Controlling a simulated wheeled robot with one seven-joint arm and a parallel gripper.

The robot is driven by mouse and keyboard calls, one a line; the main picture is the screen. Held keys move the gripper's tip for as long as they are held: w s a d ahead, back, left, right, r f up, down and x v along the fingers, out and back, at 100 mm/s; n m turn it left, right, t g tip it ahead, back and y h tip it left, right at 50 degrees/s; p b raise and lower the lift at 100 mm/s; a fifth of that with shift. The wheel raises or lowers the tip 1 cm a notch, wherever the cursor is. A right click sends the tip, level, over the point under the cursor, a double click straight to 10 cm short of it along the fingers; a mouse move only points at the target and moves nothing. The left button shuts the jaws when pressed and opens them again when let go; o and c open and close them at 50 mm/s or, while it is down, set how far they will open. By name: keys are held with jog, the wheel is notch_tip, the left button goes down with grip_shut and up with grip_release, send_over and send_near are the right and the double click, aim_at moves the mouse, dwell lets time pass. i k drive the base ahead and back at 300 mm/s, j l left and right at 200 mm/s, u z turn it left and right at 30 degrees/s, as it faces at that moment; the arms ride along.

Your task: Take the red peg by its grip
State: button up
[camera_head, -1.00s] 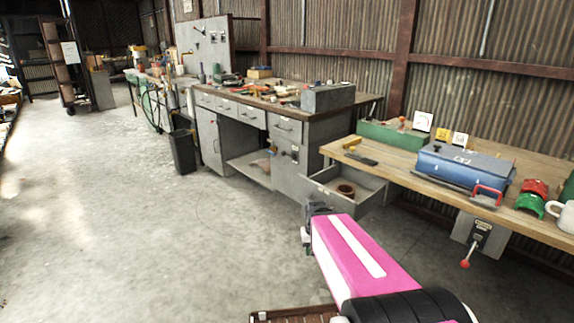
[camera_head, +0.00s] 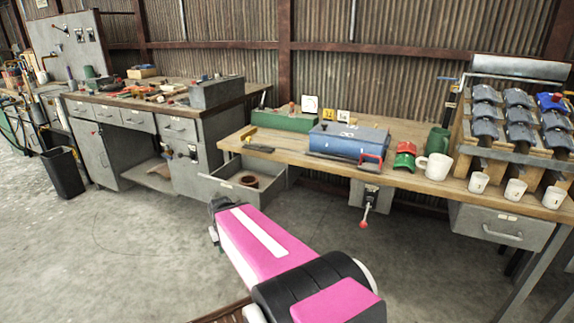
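I cannot single out the red peg with certainty. Small red parts show in several places: a red knob (camera_head: 364,223) on a lever below the wooden bench, a small red piece (camera_head: 557,97) on a blue holder in the rack at right, and a red piece (camera_head: 406,147) on the bench. My gripper (camera_head: 215,212) is at the far end of my pink arm, over the floor in front of the open drawer, apart from all of these. Its fingers are small and dark, and whether they are open or shut does not show.
The wooden bench (camera_head: 285,152) carries a green tray (camera_head: 285,121), a blue toolbox (camera_head: 347,142), a white mug (camera_head: 436,166) and a tilted rack (camera_head: 467,140) of dark holders. An open grey drawer (camera_head: 238,191) sticks out below. Floor at left is clear around a black bin (camera_head: 63,173).

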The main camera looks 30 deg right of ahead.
aim_at(556, 98)
jog(key=z, duration=0.45)
jog(key=l+z, duration=0.15)
jog(key=z, duration=0.7)
jog(key=l+z, duration=0.1)
jog(key=z, duration=0.35)
jog(key=i+z, duration=0.1)
jog(key=z, duration=0.75)
jog(key=i+l+z, duration=0.2)
jog(key=i+l, duration=0.15)
jog(key=i, duration=0.25)
